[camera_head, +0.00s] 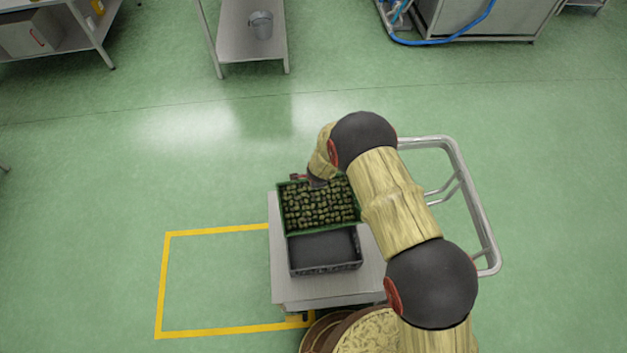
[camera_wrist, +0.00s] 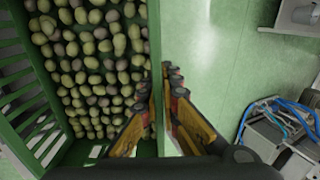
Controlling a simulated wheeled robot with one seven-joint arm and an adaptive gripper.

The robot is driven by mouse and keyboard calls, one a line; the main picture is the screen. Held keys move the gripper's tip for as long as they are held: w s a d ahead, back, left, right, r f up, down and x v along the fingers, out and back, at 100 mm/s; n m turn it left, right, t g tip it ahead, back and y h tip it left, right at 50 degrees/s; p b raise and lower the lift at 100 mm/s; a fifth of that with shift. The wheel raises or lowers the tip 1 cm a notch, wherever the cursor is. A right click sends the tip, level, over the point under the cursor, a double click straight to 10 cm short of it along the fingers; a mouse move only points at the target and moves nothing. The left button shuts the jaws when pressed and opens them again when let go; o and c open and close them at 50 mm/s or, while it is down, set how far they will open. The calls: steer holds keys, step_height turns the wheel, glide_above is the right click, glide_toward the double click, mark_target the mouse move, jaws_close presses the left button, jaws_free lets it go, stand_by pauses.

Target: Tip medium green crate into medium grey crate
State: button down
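The green crate (camera_head: 325,231) is full of green and dark olives and is over the back part of the cart. Its near edge overlaps the back of the grey crate (camera_head: 326,269), which sits on the cart top and looks empty and dark inside. The green crate looks about level; I cannot tell for sure whether it is clear of the cart. My gripper (camera_head: 316,181) is at the green crate's far wall. In the wrist view my gripper (camera_wrist: 161,88) has one finger inside and one outside the green crate's wall (camera_wrist: 155,40), closed on it. The grey crate is not clearly visible there.
The grey cart (camera_head: 279,268) has a metal push handle (camera_head: 468,190) on its right. A yellow floor outline (camera_head: 162,285) lies left of it. Round baskets (camera_head: 345,335) show at the bottom. A shelf with a bucket (camera_head: 261,25) stands at the back. The floor left is clear.

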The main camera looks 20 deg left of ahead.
steer(key=shift+s+d+r+t+y+b, duration=0.15)
steer(key=shift+r+t+y+b, duration=0.65)
steer(key=shift+b, duration=4.45)
steer(key=r+b, duration=0.1)
steer(key=b, duration=0.5)
steer(key=shift+s+d+r+t, duration=0.2)
steer(key=shift+s+r+t, duration=0.15)
steer(key=shift+t, duration=0.05)
steer(key=shift+s+d+b, duration=0.1)
steer(key=shift+s+b, duration=0.1)
steer(key=shift+b, duration=0.75)
steer(key=b, duration=0.2)
steer(key=r+t+b, duration=0.1)
steer(key=b, duration=0.1)
steer(key=shift+s+d+r+y+b, duration=0.1)
steer(key=shift+s+d+y+b, duration=0.2)
steer(key=shift+s+y+b, duration=0.1)
